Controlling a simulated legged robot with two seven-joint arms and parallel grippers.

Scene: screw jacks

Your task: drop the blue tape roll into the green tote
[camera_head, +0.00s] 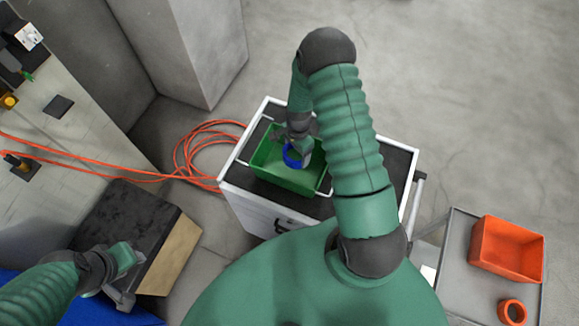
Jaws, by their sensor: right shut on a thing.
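The green tote (268,172) stands on the dark top of a white cart. The blue tape roll (291,156) shows over the tote's opening, at the tip of my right gripper (298,148). My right gripper is shut on the roll. My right arm hides part of the tote's right side, and I cannot tell how far the roll is above the tote's floor. My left gripper (122,285) is at the lower left, by a dark-topped box, away from the tote. I cannot tell its jaw state.
The white cart (244,200) has a raised rim and a drawer. An orange cable (190,150) lies coiled on the floor to the left. At the right, a grey cart (464,262) carries an orange bin (506,249) and an orange roll (512,312). A pillar stands behind.

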